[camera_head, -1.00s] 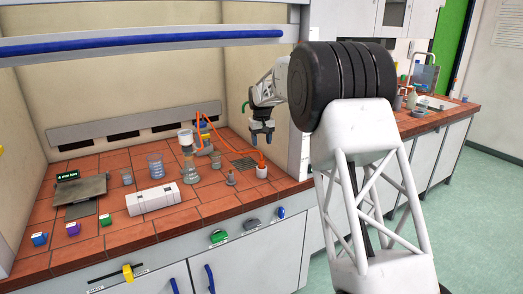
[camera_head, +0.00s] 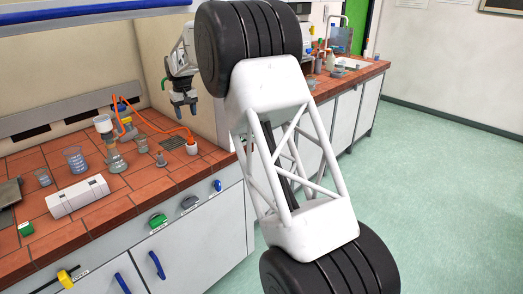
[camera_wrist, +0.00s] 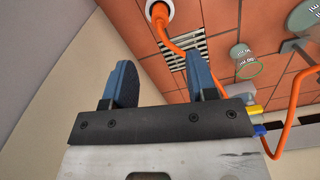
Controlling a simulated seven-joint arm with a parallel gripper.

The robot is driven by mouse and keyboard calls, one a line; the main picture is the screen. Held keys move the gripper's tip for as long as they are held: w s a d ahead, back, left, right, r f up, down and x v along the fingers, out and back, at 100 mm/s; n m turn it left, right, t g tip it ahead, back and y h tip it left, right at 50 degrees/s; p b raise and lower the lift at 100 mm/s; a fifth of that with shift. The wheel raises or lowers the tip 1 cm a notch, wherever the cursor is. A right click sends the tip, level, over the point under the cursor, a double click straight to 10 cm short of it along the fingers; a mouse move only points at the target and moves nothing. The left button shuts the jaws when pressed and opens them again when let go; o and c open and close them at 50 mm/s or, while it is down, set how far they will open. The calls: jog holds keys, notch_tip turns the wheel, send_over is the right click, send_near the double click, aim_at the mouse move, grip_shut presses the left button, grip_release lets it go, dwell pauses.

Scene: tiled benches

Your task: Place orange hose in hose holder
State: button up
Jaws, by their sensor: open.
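The orange hose (camera_head: 160,127) runs from the flask and pump setup at the back of the tiled bench, over the tiles, to a small white cup-like holder (camera_head: 192,148) near the bench's right end. Its end sits in or at this white piece. In the wrist view the hose (camera_wrist: 180,48) leads to the white piece (camera_wrist: 158,10) at the top edge, and a further loop of hose (camera_wrist: 284,140) hangs at the right. My gripper (camera_head: 184,112) is open and empty, above and behind the white piece. In the wrist view its blue fingers (camera_wrist: 160,85) stand well apart with nothing between them.
A drain grate (camera_wrist: 190,52) lies beside the hose. Glass flasks and beakers (camera_head: 75,160) and a white box (camera_head: 77,196) stand to the left. The bench's side wall is close to my arm. A sink bench (camera_head: 355,72) stands at the back right.

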jog(key=s+d+r+m, duration=0.1)
jog(key=s+d+r, duration=0.4)
jog(key=s+d, duration=0.45)
jog(key=s+d+r+m+t, duration=0.1)
jog(key=s+d+r, duration=0.4)
jog(key=s+d, duration=0.5)
jog(key=s+d+r+m, duration=0.2)
jog(key=s+d+r, duration=0.3)
jog(key=s+d, duration=0.45)
jog(key=s+d+f+m, duration=0.1)
jog(key=s+d+f, duration=0.2)
jog(key=s, duration=0.9)
jog(key=s+d+f+m+t, duration=0.1)
jog(key=s+d+f, duration=0.3)
jog(key=s+d, duration=0.4)
jog(key=s+d+f+m, duration=0.1)
jog(key=s+d+f, duration=0.2)
jog(key=s, duration=1.3)
jog(key=d, duration=0.3)
jog(key=shift+f+t, duration=0.25)
jog(key=shift+t, duration=0.05)
jog(key=shift+w, duration=0.15)
